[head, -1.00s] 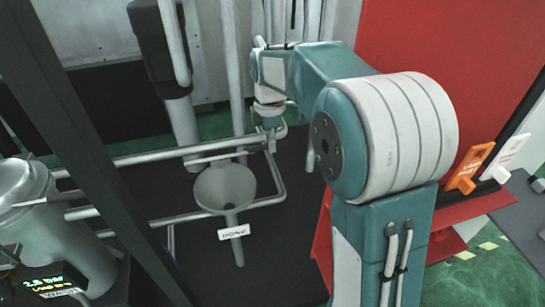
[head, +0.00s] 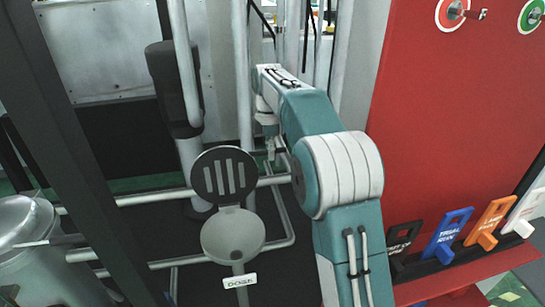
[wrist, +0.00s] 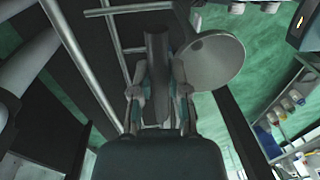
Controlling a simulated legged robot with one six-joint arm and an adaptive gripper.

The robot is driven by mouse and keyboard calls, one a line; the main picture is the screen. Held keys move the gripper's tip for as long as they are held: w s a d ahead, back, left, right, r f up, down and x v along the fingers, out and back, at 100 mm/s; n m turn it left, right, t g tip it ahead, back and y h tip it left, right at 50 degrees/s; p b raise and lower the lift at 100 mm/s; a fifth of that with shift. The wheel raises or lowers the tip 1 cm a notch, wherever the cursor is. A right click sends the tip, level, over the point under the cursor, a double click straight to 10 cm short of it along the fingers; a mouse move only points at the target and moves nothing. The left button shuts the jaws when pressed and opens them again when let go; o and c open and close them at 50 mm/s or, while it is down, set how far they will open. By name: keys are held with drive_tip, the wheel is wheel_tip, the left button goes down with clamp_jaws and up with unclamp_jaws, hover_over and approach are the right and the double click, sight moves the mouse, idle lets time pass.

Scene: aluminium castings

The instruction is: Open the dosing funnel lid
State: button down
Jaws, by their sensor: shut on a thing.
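The dosing funnel (head: 233,238) stands in the lower middle of the head view, with a white label below its bowl. Its lid (head: 224,173) stands raised above and behind the bowl, a dark round face with several slots toward the camera. My gripper (head: 274,150) is right of the lid, small and partly hidden by my arm. In the wrist view my gripper (wrist: 159,90) is shut on a dark elongated part, which seems to belong to the lid; I cannot tell whether it is edge or handle. The pale round funnel bowl (wrist: 213,62) lies just right of the fingers.
Metal rails (head: 165,197) run behind and beside the funnel. A dark post (head: 80,150) crosses the left, near a metal vessel (head: 30,235). A red panel (head: 440,120) fills the right, with several coloured tags, including a blue one (head: 449,235).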

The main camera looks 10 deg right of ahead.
drive_tip(key=shift+w, duration=0.6)
drive_tip(key=c, duration=0.6)
unclamp_jaws()
drive_tip(key=shift+w+a, duration=0.1)
drive_tip(key=shift+w, duration=0.1)
wheel_tip(320, 180, up, 7)
drive_tip(key=shift+w+r, duration=0.15)
drive_tip(key=shift+w, duration=0.15)
